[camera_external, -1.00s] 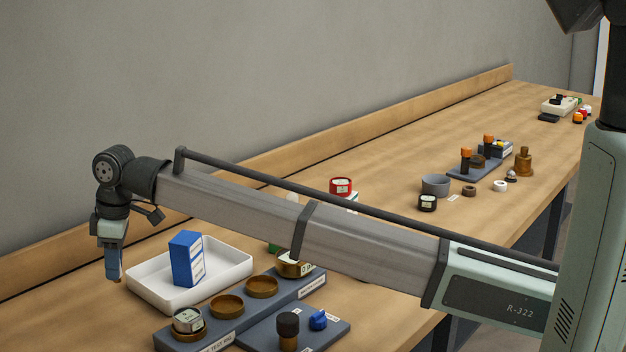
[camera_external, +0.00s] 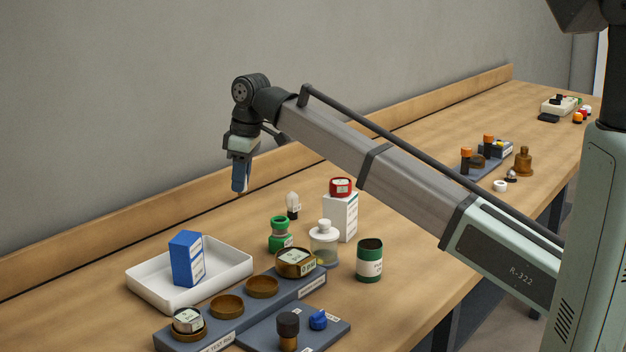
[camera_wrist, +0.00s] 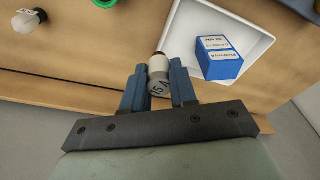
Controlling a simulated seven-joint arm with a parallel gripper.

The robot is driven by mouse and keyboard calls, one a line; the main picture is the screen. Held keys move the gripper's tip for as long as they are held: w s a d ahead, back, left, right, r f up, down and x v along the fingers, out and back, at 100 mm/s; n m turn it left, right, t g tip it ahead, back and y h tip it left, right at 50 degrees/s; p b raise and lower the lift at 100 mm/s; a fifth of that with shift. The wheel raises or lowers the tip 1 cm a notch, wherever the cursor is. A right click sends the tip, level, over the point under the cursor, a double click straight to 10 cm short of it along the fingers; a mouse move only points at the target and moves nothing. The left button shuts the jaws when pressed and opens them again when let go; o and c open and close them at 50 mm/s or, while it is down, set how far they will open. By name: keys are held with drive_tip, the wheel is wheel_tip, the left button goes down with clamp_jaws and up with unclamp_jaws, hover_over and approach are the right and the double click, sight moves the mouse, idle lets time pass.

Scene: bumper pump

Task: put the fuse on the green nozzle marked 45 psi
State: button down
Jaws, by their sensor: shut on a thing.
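My gripper (camera_external: 240,189) is raised above the table near the back ledge, behind the tray. In the wrist view my gripper (camera_wrist: 159,80) is shut on the fuse (camera_wrist: 159,66), a pale cylinder with a grey end marked 15 A. The fuse is hardly visible in the external view. A green nozzle-like piece (camera_external: 280,235) with a small label stands on the table to the right of and below my gripper; its marking is too small to read. Only a green edge (camera_wrist: 104,2) shows at the top of the wrist view.
A white tray (camera_external: 243,268) holds a blue box (camera_external: 186,259). A bulb (camera_external: 293,205), a lidded jar (camera_external: 324,244), a white box (camera_external: 342,217) with a red-rimmed piece on top, and a dark green can (camera_external: 369,260) stand nearby. A grey rack (camera_external: 240,325) lies in front.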

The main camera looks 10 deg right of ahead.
drive_tip(key=r+m, duration=0.1)
drive_tip(key=r, duration=0.1)
hover_over(277, 219)
drive_tip(key=shift+d+f, duration=0.15)
drive_tip(key=shift+f, duration=2.4)
drive_tip(key=shift+d+f, duration=0.15)
drive_tip(key=shift+f, duration=2.4)
drive_tip(key=shift+s+f, duration=0.1)
drive_tip(key=shift+f, duration=0.1)
drive_tip(key=c, duration=0.9)
unclamp_jaws()
drive_tip(key=shift+r, duration=0.1)
wheel_tip(277, 219, up, 12)
drive_tip(key=d, duration=0.1)
drive_tip(key=shift+s+d, duration=0.3)
drive_tip(key=shift+d, duration=0.05)
